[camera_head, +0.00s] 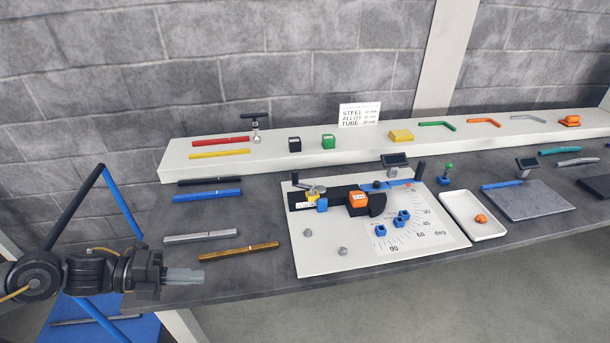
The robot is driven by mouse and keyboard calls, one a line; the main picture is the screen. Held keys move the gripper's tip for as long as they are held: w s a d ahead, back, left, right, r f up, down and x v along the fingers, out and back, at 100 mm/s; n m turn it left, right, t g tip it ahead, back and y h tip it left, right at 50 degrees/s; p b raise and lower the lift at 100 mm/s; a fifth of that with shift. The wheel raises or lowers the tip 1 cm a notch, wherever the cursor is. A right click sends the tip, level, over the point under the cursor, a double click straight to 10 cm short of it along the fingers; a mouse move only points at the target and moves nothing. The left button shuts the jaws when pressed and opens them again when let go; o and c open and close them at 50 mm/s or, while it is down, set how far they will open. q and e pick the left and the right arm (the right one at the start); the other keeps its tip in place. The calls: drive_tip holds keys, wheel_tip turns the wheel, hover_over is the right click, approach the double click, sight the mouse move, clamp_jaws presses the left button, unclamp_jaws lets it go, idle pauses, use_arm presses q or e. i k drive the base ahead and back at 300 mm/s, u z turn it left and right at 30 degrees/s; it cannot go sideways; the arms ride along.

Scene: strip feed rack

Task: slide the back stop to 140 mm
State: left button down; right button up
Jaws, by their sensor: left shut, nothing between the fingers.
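A white bending board (310,255) with a degree scale lies on the grey bench. At its back left is a small metal clamp-like part (316,189) with a yellow block and a blue block (322,205) beside it, on a black rail. I cannot tell for sure which part is the back stop, and no millimetre marks are readable. An orange block (357,200) sits farther right, by a black rounded piece. My left gripper (186,276) is shut and empty, over the bench's front left edge, well left of the board. My right gripper is out of view.
Blue (207,195) and black bars lie behind. A raised white shelf (370,141) runs along the back. A white tray (473,229) stands right of the board.

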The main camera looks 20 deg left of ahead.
sight(309, 198)
drive_tip(key=i, duration=1)
